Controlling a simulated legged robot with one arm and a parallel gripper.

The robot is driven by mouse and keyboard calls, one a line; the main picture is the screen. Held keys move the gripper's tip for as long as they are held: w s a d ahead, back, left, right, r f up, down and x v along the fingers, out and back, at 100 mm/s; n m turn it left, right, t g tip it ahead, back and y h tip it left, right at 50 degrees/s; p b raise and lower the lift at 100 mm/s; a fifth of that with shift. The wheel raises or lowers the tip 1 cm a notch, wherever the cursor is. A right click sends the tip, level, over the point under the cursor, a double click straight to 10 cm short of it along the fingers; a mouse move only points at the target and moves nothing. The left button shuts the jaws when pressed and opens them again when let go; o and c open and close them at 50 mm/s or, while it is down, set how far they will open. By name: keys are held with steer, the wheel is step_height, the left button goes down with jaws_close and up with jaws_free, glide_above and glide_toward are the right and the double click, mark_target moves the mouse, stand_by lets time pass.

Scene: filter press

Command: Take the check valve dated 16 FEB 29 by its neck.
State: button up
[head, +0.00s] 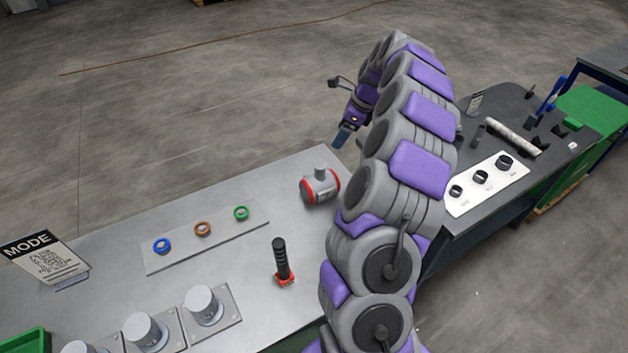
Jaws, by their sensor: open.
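A grey check valve (318,189) with red end rings lies near the far right corner of the light grey bench, its short neck pointing up. No date can be read on it from here. My gripper (344,137) is open, beyond and above the valve in the picture, just past the bench's far edge. It points downward and is apart from the valve. Its jaws are small in the head view, and my arm covers part of the right side of the scene. No other check valve can be made out.
The bench (110,215) holds a plate with blue, brown and green rings (241,213), a black-handled tool with a red base (282,262), several grey cylinders (203,305) and a MODE sign (45,260). A dark bench (515,105) with a white knob panel (487,186) stands right. Open floor lies beyond.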

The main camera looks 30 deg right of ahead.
glide_toward(321, 165)
steer(key=x, duration=0.2)
steer(key=b+x, duration=0.1)
steer(key=x, duration=0.1)
steer(key=b+x, duration=0.1)
steer(key=x, duration=0.1)
steer(key=shift+w+d+f, duration=0.1)
steer(key=shift+w+d, duration=0.1)
steer(key=shift+d, duration=0.1)
steer(key=shift+a+f, duration=0.35)
steer(key=b+x, duration=0.1)
steer(key=x, duration=0.2)
steer(key=shift+a+f, duration=0.3)
steer(key=shift+w+f+b, duration=0.15)
steer(key=shift+f+b, duration=0.1)
steer(key=shift+b, duration=0.05)
steer(key=shift+d, duration=0.15)
steer(key=shift+d, duration=0.1)
steer(key=shift+c, duration=0.2)
steer(key=c, duration=1.1)
